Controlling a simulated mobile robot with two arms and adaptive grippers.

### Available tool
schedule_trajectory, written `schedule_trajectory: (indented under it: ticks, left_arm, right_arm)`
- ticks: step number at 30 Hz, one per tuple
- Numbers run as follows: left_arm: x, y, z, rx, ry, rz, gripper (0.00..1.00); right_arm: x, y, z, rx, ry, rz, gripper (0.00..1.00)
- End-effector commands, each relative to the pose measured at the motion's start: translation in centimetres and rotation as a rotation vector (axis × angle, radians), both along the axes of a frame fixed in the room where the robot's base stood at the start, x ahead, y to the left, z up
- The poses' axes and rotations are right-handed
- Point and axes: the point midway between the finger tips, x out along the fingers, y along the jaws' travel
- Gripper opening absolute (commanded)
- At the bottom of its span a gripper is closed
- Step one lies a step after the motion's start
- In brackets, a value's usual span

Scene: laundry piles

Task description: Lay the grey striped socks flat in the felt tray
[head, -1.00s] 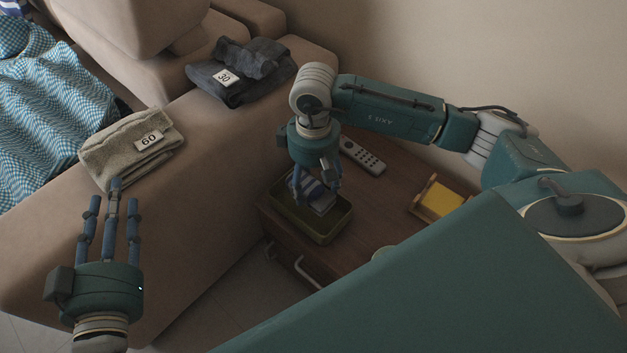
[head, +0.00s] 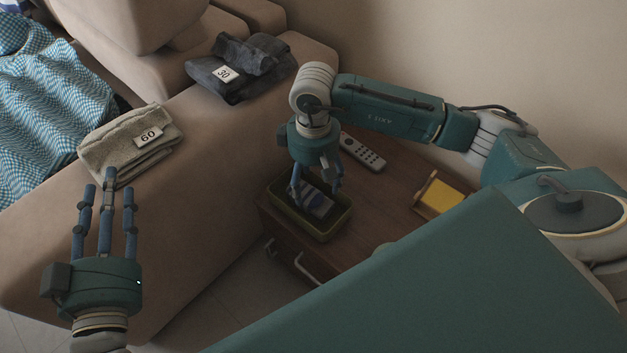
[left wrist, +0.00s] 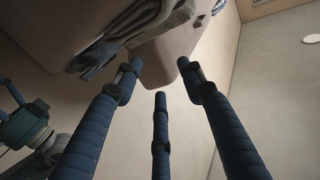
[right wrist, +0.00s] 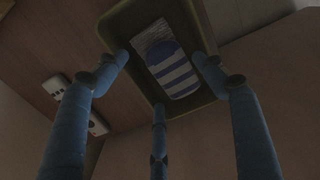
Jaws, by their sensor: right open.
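A folded sock bundle with blue and pale stripes and a grey patch (head: 317,205) lies in the olive felt tray (head: 322,237). In the right wrist view the striped bundle (right wrist: 176,75) lies flat inside the tray (right wrist: 118,45), within its walls. My right gripper (head: 316,190) points down over the tray, its fingers open around the bundle and apart from it in the right wrist view. My left gripper (head: 108,183) is open and empty, fingers spread, beside the sofa arm near a folded beige towel. Whether the bundle is one sock or a pair I cannot tell.
The tray stands on a wooden cabinet (head: 385,195) with a remote (head: 363,152) and a yellow item in a wooden holder (head: 440,196). The sofa arm carries a beige towel tagged 60 (head: 130,148) and dark folded clothes tagged 30 (head: 243,68). A blue checked cloth (head: 45,110) covers the seat.

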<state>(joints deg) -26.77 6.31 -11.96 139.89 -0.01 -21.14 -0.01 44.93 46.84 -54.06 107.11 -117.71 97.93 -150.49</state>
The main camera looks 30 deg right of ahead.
Motion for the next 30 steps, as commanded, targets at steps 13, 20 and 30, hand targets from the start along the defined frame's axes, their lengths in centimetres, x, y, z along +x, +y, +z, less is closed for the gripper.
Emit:
schedule_trajectory:
  ticks: [13,20,30]
  left_arm:
    - [0.0,0.1,-0.7,0.009,0.037,0.002,0.40]
    - [-0.1,0.4,-2.0,0.023,0.090,0.007,0.40]
    - [-0.5,0.8,-4.0,0.042,0.167,0.015,0.40]
  right_arm:
    - [0.0,0.0,0.4,0.000,-0.001,0.000,0.69]
    - [0.0,0.0,0.8,-0.001,-0.001,0.000,0.69]
    - [0.0,0.0,1.3,0.000,0.000,0.000,0.69]
